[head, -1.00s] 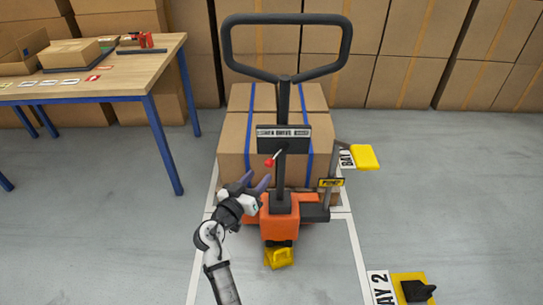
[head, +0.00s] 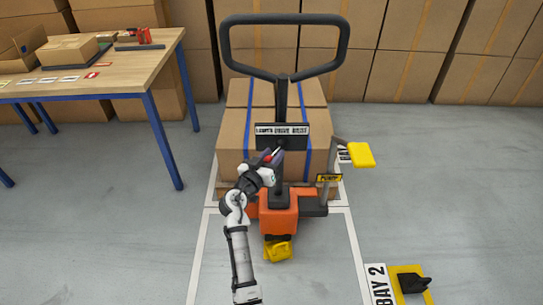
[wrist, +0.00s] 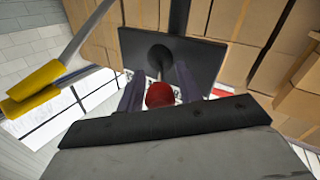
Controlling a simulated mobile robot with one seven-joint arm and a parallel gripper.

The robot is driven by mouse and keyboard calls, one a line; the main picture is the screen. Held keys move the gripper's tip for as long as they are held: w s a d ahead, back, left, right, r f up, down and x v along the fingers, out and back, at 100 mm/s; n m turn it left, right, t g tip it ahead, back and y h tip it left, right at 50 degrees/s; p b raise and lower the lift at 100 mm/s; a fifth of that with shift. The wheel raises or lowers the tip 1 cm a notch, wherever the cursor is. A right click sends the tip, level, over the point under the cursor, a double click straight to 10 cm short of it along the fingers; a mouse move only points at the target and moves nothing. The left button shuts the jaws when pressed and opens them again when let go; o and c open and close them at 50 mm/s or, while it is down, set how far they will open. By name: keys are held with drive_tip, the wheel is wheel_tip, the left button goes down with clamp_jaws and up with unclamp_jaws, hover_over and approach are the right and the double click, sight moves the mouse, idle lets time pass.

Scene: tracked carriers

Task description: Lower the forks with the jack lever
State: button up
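The pallet jack stands in the middle of the head view, with an orange base (head: 278,215) and a black loop handle (head: 285,19). A dark label plate (head: 293,130) on its column carries the jack lever, a thin rod with a red knob (wrist: 160,95); the knob is mostly covered in the head view (head: 267,156). My gripper (head: 270,158) is at the lever. In the wrist view, its two dark fingers (wrist: 160,92) stand apart, one on each side of the knob; I cannot tell whether they touch it. The forks are hidden under the strapped cartons (head: 230,135).
A yellow pedal (head: 361,154) on an arm marked PUMP sticks out right of the jack. A workbench (head: 150,75) stands at the left. A yellow block with a black wedge (head: 413,284) lies by the BAY 2 sign (head: 379,285). Stacked cartons line the back.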

clamp_jaws()
